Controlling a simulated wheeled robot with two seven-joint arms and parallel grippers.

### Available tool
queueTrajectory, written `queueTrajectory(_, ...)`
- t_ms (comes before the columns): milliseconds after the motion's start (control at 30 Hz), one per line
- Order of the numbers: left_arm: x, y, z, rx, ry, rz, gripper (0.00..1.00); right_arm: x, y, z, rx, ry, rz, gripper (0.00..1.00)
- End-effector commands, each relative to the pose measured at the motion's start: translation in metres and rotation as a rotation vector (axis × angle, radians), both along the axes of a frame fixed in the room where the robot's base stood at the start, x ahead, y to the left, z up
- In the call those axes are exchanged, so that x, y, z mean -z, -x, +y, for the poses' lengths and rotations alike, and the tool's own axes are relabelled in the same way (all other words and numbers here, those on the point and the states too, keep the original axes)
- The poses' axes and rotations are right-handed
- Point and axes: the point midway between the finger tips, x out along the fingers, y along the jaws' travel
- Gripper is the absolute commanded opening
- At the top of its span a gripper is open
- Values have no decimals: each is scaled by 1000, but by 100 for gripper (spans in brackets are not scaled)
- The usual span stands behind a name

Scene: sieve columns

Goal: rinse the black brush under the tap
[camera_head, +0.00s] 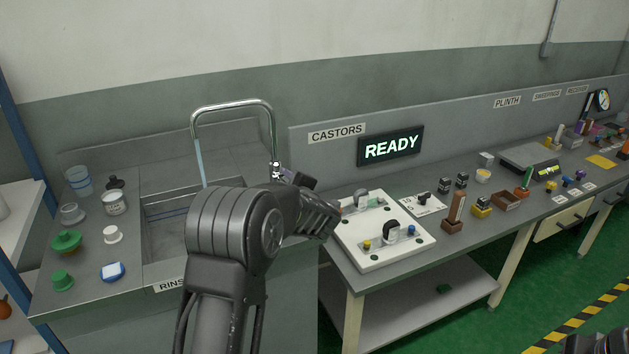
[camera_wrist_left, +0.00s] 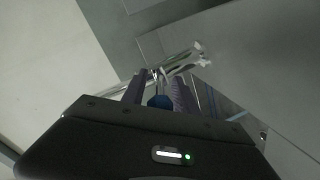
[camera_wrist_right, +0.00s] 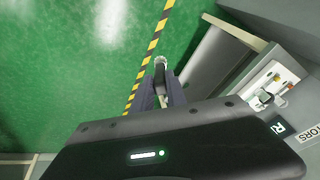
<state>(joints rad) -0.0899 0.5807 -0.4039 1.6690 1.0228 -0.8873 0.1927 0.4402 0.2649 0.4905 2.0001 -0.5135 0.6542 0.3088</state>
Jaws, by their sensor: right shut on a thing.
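The chrome tap (camera_head: 232,104) arches over the sink (camera_head: 158,250), and a pale blue stream hangs below its left end. My left arm covers much of the basin. My left gripper (camera_head: 290,178) is beside the tap's right-hand base. In the left wrist view its fingers stand apart with a round blue knob (camera_wrist_left: 160,102) between them; contact is unclear. My right gripper (camera_wrist_right: 161,92) is shut on a slim thing with a dark, silver-tipped end, which looks like the black brush (camera_wrist_right: 160,72). It is over the green floor, away from the sink. Only part of the right arm shows in the head view.
Cups, a jar, green knobs and a blue-white block (camera_head: 112,271) crowd the left of the sink. A white castor board (camera_head: 372,264) lies on the bench to the right, with several blocks and brushes beyond. A lit READY sign (camera_head: 391,146) is behind. Green floor is open at right.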

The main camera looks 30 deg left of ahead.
Motion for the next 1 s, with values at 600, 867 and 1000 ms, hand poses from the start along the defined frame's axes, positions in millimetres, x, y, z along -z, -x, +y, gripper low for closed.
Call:
queueTrajectory(600,-3,9,-14,1,0,-1,47,2,0,0,0,0,0,0)
queueTrajectory(867,-13,36,-54,4,2,-1,47,6,0,0,0,0,0,0)
queueTrajectory(1000,-18,52,-77,4,2,-1,47,8,0,0,0,0,0,0)
